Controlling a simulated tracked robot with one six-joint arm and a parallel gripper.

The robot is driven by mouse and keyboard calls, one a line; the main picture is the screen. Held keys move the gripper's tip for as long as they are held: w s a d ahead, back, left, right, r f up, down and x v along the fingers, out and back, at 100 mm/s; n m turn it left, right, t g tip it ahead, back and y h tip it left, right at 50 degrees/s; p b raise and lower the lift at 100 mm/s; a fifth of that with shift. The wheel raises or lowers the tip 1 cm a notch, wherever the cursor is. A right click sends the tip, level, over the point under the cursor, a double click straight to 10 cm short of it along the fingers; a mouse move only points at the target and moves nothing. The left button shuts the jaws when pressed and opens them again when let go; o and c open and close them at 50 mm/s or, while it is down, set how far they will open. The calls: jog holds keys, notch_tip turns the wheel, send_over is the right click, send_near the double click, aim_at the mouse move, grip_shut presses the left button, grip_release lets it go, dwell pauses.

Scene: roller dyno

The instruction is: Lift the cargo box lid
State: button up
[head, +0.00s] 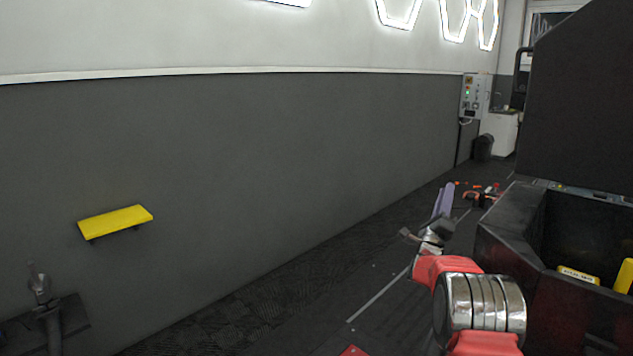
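The cargo box (508,238) is a dark open-topped box at the right, cut off by the picture's edge. Its lid (585,105) is a large dark panel standing raised behind the opening, with a dark handle (519,75) on its left edge. My red and silver arm reaches up in front of the box's left side. My gripper (428,236) is at its far end, left of the box and apart from the lid. It is small and seen from behind, so whether its fingers are open or shut is unclear.
Yellow items (578,275) lie inside the box. A yellow wall shelf (115,222) and a dark stand with a grey fixture (43,292) are at the left. A control panel (474,97) hangs on the far wall. Small orange and red items (478,195) lie beyond my gripper. Floor along the wall is clear.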

jog(key=a+f+n+g+y, duration=0.5)
jog(key=f+n+y, duration=0.3)
jog(key=f+n, duration=0.25)
jog(key=s+a+f+n+g+y, duration=0.2)
jog(key=s+a+f+n+g, duration=0.15)
jog(key=s, duration=0.25)
jog(key=s+a+f+n+g+y, duration=0.1)
jog(key=s+a+f+n+g, duration=0.1)
jog(key=s+a+n, duration=0.3)
jog(key=s+a+r+n+g, duration=0.1)
jog(key=s+a+n, duration=0.2)
jog(key=s, duration=1.2)
jog(key=s+a+r+n+g+y, duration=0.1)
jog(key=s+a+r+n+g, duration=0.1)
jog(key=s, duration=1.3)
jog(key=s+a+r+n+g, duration=0.1)
jog(key=s+a+n, duration=0.3)
jog(key=s, duration=1.1)
jog(key=shift+s+a+r+n+g+y, duration=0.15)
jog(key=shift+a+r+n+g+y, duration=0.4)
jog(key=shift+n, duration=0.55)
jog(key=shift+d+f, duration=0.15)
jog(key=shift+f, duration=0.05)
